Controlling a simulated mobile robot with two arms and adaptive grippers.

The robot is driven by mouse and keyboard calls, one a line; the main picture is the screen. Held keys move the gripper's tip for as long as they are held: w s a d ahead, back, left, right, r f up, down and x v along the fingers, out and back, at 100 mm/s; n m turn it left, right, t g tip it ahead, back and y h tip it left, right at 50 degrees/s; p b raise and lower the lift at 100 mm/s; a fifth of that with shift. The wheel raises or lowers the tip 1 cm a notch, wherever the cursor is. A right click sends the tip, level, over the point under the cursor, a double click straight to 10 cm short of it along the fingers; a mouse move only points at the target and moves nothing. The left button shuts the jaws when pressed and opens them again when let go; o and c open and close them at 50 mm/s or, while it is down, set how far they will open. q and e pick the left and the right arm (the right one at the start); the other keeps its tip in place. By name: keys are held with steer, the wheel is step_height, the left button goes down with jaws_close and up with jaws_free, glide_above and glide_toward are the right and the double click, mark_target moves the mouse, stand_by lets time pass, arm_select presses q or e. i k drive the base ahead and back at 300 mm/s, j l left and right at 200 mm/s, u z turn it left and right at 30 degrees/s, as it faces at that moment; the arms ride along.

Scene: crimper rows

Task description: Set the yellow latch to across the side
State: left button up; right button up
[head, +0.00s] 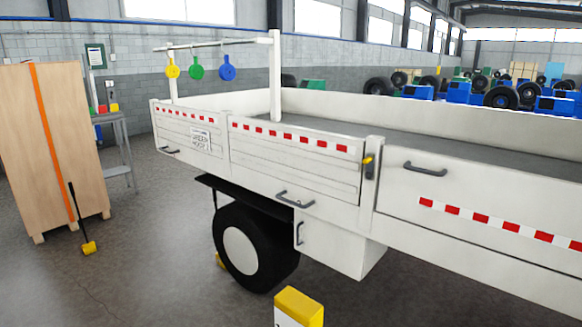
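The yellow latch (367,160) is a small yellow piece on a dark grey fitting (370,172). It sits on the white post (372,190) between two side boards of the white trailer. The yellow piece is at the top of the fitting and seems to stick out a little to the left. It is too small to tell its exact angle. The side board (290,168) with a red and white strip lies just left of the post. Neither of my grippers is in view.
A yellow and white block (298,305) stands low in front. A black wheel (255,248) and a white box (340,250) are under the trailer. A wooden crate (40,150) and a yellow-ended bar (88,247) are at left. The floor at lower left is clear.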

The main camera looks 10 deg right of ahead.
mark_target(369, 161)
steer(key=i+j, duration=0.35)
steer(key=i+j+z, duration=0.1)
steer(key=i+j, duration=0.2)
steer(key=j, duration=0.2)
steer(key=i+j+z, duration=0.1)
steer(key=i+j, duration=0.55)
steer(key=j, duration=0.25)
steer(key=i+j+z, duration=0.1)
steer(key=i+j, duration=0.2)
steer(key=j, duration=0.2)
